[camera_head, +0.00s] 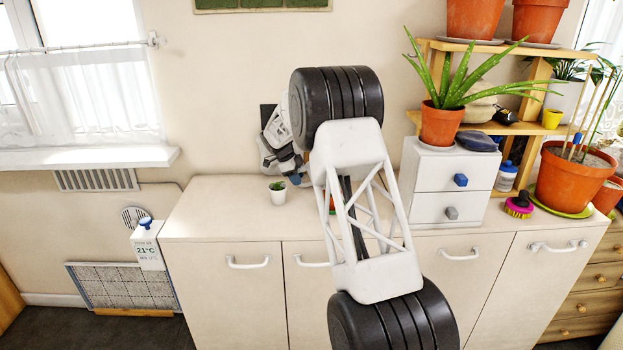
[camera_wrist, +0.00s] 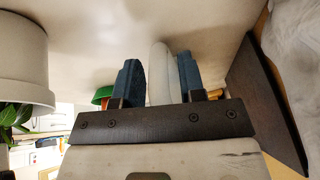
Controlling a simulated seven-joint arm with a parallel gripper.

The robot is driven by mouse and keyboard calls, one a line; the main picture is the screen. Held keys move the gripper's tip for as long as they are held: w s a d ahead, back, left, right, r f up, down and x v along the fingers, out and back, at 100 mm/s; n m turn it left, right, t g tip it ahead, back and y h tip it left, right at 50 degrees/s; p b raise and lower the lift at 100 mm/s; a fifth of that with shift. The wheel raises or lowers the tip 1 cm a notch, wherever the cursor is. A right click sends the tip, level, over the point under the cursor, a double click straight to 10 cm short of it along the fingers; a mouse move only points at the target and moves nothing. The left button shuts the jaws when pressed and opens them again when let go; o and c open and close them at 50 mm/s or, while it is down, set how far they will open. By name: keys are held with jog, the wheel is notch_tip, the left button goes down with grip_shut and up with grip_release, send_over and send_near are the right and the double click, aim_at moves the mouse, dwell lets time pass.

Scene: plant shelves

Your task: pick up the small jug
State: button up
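In the wrist view, my gripper (camera_wrist: 164,82) has two blue fingers, one on each side of a smooth, white, rounded upright shape (camera_wrist: 159,72). This shape may be part of the small jug, but its whole outline is not visible. It nearly fills the gap between the fingers; I cannot tell whether they press on it. In the head view, my gripper (camera_head: 297,178) is over the back of the cabinet, mostly behind my arm. No jug can be made out clearly there.
A small white pot with a plant (camera_head: 277,190) stands on the cabinet top (camera_head: 225,205), close to my gripper; a white pot (camera_wrist: 22,65) also fills the wrist view's left. White drawers (camera_head: 447,190) and an aloe pot (camera_head: 440,125) stand right of my arm.

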grip_shut()
jog(key=shift+r, duration=0.2)
dwell(0.3)
jog(key=shift+r, duration=4.7)
jog(key=shift+r, duration=0.1)
jog(key=shift+d, duration=0.1)
